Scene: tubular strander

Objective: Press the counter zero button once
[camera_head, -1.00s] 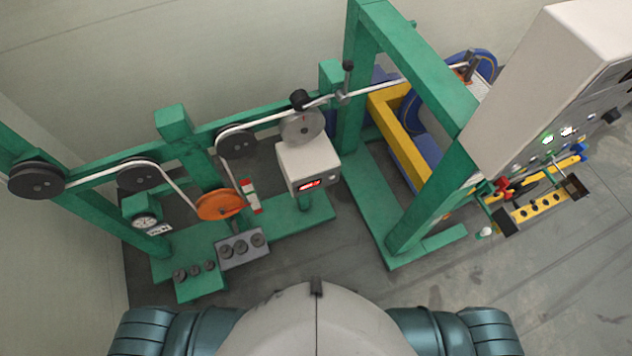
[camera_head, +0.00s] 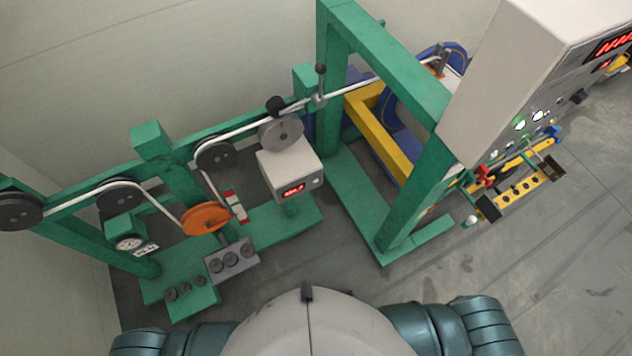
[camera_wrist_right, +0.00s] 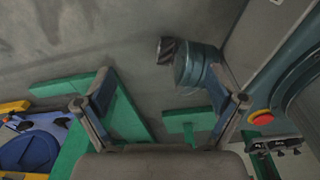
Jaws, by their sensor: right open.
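The counter (camera_head: 287,172) is a pale box with a lit red display (camera_head: 292,191) on its front, mounted on a green stand left of centre in the head view. A small dark round spot (camera_head: 318,181) shows on its front face right of the display; I cannot tell whether it is the zero button. My right gripper (camera_wrist_right: 160,100) is open in the right wrist view, with nothing between its fingers. It does not show in the head view, and the counter is not recognisable in the wrist view. My left gripper is not in view.
A measuring wheel (camera_head: 280,133) sits above the counter, with a cable running over it. An orange pulley (camera_head: 206,218) is to its left. A tall green frame (camera_head: 423,180) and a large control cabinet (camera_head: 505,75) stand right. A red button (camera_wrist_right: 262,117) shows in the wrist view.

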